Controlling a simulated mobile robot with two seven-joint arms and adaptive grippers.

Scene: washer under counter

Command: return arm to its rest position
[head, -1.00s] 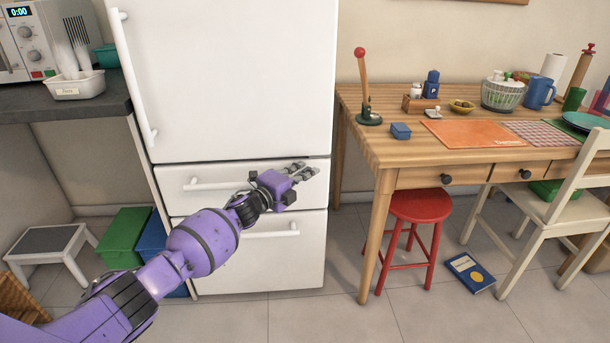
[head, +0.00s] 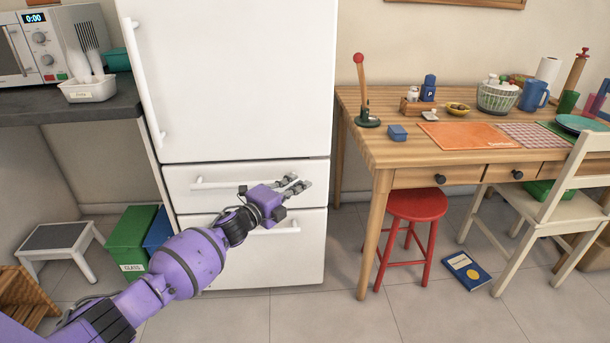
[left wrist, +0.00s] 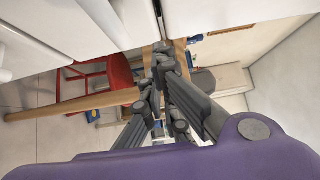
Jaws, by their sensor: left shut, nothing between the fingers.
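My left arm (head: 190,262) is purple and comes in from the lower left in the head view. It reaches out in front of the white fridge. My left gripper (head: 297,184) is in front of the fridge's drawers and points right; it is shut and empty. In the left wrist view its grey fingers (left wrist: 160,62) come together at the tips with nothing between them. My right gripper is not in view.
The white fridge (head: 235,80) stands close behind the gripper. A wooden table (head: 385,150), a red stool (head: 417,207) and a white chair (head: 555,210) stand to the right. A blue book (head: 466,271) lies on the floor. A step stool (head: 55,236) and green bin (head: 130,240) are left.

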